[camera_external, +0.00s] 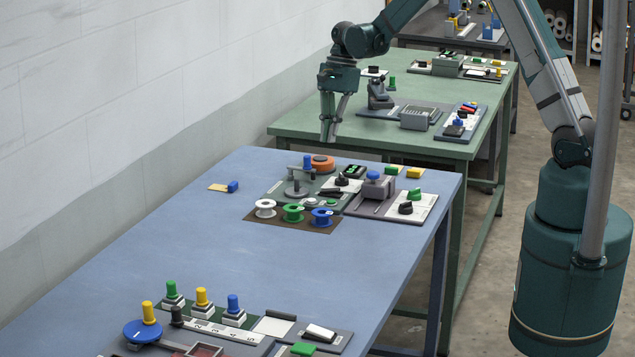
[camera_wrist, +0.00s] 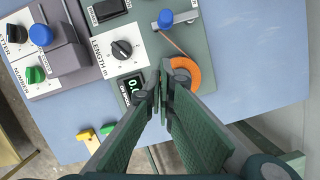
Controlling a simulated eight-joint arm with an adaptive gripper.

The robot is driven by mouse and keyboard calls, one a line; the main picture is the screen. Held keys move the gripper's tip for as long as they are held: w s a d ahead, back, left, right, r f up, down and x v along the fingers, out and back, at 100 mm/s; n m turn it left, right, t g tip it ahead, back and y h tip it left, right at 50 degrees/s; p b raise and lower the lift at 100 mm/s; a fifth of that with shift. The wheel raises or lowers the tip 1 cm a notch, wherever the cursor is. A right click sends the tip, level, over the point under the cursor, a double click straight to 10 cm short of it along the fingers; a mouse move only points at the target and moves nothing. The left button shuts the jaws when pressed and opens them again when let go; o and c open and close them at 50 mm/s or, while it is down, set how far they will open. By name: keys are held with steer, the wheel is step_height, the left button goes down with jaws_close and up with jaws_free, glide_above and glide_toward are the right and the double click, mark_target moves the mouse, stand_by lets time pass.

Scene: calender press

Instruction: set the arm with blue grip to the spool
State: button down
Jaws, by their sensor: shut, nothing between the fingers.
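The arm with the blue grip stands on a green-grey plate on the blue table; its upright blue grip (camera_external: 307,161) shows in the external view and near the top centre of the wrist view (camera_wrist: 165,18). A short grey arm (camera_wrist: 184,19) runs beside it. An orange spool (camera_external: 322,162) lies close behind the grip, and in the wrist view (camera_wrist: 194,68) it is partly covered by my fingers. A brown strand runs from the spool towards the grip. My gripper (camera_external: 329,139) is shut and empty, pointing down above the table, apart from the grip; its fingers (camera_wrist: 163,75) meet mid-picture.
White (camera_external: 265,208), green (camera_external: 293,212) and blue (camera_external: 321,217) spools stand on a brown mat in front. Open blue table lies left.

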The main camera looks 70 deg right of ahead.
mark_target(315, 171)
steer(key=x, duration=0.4)
steer(key=shift+w+a, duration=0.15)
steer(key=shift+a, duration=0.4)
steer(key=shift+w+a, duration=0.15)
steer(key=shift+a, duration=0.35)
steer(key=shift+w+a, duration=0.3)
steer(key=shift+a, duration=0.55)
steer(key=shift+s+a+m+b, duration=0.2)
steer(key=shift+a+m+b, duration=0.15)
steer(key=shift+m, duration=0.25)
steer(key=shift+s+a+f+m+t+b, duration=0.1)
steer(key=shift+s+a+m+t+b, duration=0.2)
steer(key=shift+a+m+b, duration=0.35)
steer(key=a+m+b, duration=0.1)
steer(key=a+m, duration=0.1)
steer(key=m, duration=0.1)
steer(key=shift+s+a+t+h+b, duration=0.1)
steer(key=shift+a+t+h+b, duration=0.05)
steer(key=shift+t+h+b, duration=0.2)
steer(key=shift+a+m+b, duration=0.45)
steer(key=shift+a+m, duration=0.15)
steer(key=shift+m, duration=0.45)
steer(key=shift+a, duration=0.5)
